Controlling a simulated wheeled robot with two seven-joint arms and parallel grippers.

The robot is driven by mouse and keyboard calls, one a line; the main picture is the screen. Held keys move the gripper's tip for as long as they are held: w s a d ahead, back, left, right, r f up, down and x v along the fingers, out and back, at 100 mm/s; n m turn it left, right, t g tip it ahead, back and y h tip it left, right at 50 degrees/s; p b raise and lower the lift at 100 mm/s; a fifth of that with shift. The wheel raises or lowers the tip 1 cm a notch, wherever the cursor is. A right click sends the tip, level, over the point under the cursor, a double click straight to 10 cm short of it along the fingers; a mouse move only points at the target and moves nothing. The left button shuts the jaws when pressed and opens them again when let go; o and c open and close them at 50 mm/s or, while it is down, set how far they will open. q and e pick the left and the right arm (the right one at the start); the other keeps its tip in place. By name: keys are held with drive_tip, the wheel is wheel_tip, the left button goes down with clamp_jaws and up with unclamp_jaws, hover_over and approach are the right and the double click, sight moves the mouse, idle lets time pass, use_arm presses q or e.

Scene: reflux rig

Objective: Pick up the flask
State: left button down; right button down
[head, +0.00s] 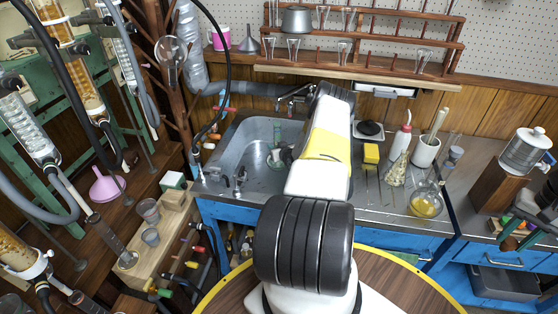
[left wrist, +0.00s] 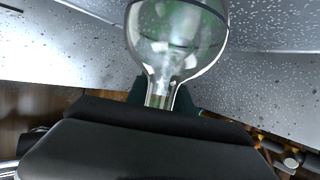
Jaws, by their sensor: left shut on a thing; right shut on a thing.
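A clear round-bottomed glass flask (left wrist: 180,40) fills the upper middle of the left wrist view, its bulb away from me and its narrow neck towards me. My left gripper (left wrist: 163,103) is shut on the neck, with a dark finger on either side. Behind the bulb is a grey, wet-speckled surface.
A flask with yellow liquid (head: 426,204) stands on the counter at right, near a white pot (head: 426,151) and a wash bottle (head: 400,143). A wooden glassware rack (head: 360,75) hangs behind. Glass columns and hoses crowd the left. A round yellow-edged table (head: 400,285) is in front.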

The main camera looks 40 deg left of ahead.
sight(279, 127)
use_arm(q)
drive_tip(key=shift+s+d+f, duration=0.15)
drive_tip(key=shift+d+f, duration=0.1)
drive_tip(key=shift+f, duration=0.15)
idle(0.6)
drive_tip(key=shift+r, duration=0.15)
drive_tip(key=shift+r, duration=0.5)
drive_tip(key=shift+d+r, duration=0.1)
drive_tip(key=shift+d, duration=0.05)
drive_tip(key=s+d, duration=0.3)
drive_tip(key=d, duration=0.4)
drive_tip(key=shift+w+a+r, duration=0.1)
drive_tip(key=shift+r, duration=3.45)
drive_tip(key=shift+a+r, duration=0.1)
drive_tip(key=shift+r, duration=3.4)
